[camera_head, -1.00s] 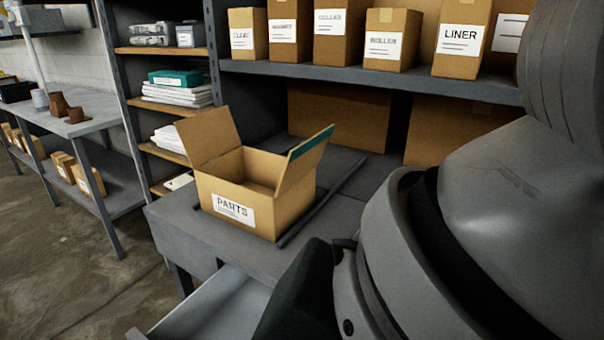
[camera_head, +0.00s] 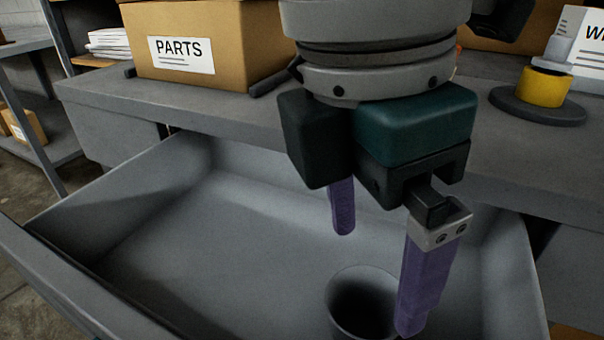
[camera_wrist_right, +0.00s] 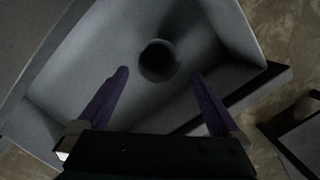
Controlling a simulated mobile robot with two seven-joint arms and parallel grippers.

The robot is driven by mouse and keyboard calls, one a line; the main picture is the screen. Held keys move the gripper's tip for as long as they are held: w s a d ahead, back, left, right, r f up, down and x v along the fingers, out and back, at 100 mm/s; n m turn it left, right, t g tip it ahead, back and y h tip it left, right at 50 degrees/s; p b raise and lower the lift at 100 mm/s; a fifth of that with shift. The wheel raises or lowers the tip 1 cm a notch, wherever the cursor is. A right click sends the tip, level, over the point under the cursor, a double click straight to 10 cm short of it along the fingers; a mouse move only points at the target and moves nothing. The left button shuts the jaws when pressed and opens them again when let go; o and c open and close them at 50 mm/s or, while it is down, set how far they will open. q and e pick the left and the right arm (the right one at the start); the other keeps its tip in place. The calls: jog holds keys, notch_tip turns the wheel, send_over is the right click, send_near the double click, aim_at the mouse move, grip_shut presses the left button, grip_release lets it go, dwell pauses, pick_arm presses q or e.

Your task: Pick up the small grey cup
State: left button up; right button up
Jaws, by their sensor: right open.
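The small grey cup (camera_head: 362,312) stands upright in the open grey drawer (camera_head: 215,235), its dark mouth facing up; the bottom of the picture cuts it off in the head view. In the right wrist view the cup (camera_wrist_right: 158,60) lies ahead of and between the two purple fingers. My right gripper (camera_head: 375,278) is open and points down over the drawer, its fingers apart and empty. One finger appears behind the cup and the other at its right side; I cannot tell whether either touches it. My left gripper is not in view.
A cardboard PARTS box (camera_head: 205,45) sits on the grey bench (camera_head: 235,108) behind the drawer. A yellow object on a dark round base (camera_head: 538,103) stands at the right of the bench. The drawer walls surround the cup; the drawer floor left of it is clear.

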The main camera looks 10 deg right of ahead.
jog(key=b, duration=0.2)
send_over(366, 329)
jog(key=f, duration=0.8)
jog(key=shift+a+f, duration=0.1)
jog(key=shift+a, duration=0.2)
jog(key=c, duration=1.1)
